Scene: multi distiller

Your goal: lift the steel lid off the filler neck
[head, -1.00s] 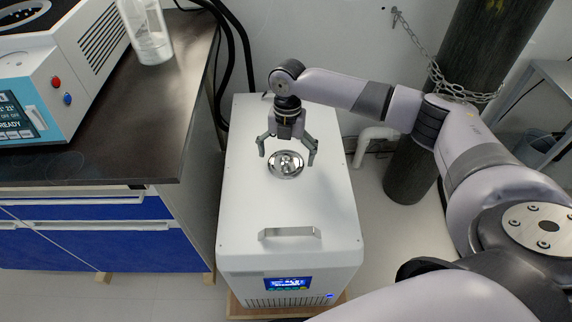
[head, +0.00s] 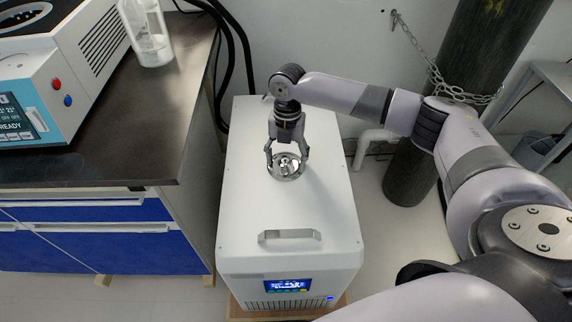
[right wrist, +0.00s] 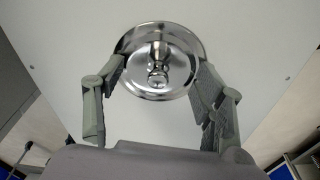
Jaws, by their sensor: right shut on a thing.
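The steel lid (head: 286,169) is a shiny round disc with a knob in its middle. It sits on top of the white chiller box (head: 250,203), over the filler neck, which I cannot see. My right gripper (head: 287,155) is above the lid with its fingers closed in on it. In the right wrist view the lid (right wrist: 158,82) lies between the two fingers of the right gripper (right wrist: 158,76), which touch or nearly touch its rim on both sides. I cannot see any gap under the lid. My left gripper is not in view.
A metal handle (head: 289,236) stands on the box's front top. A dark bench (head: 120,130) with a glass bottle (head: 150,40) and an instrument (head: 60,70) is at the left. A dark gas cylinder (head: 440,110) with a chain (head: 440,78) stands at the right.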

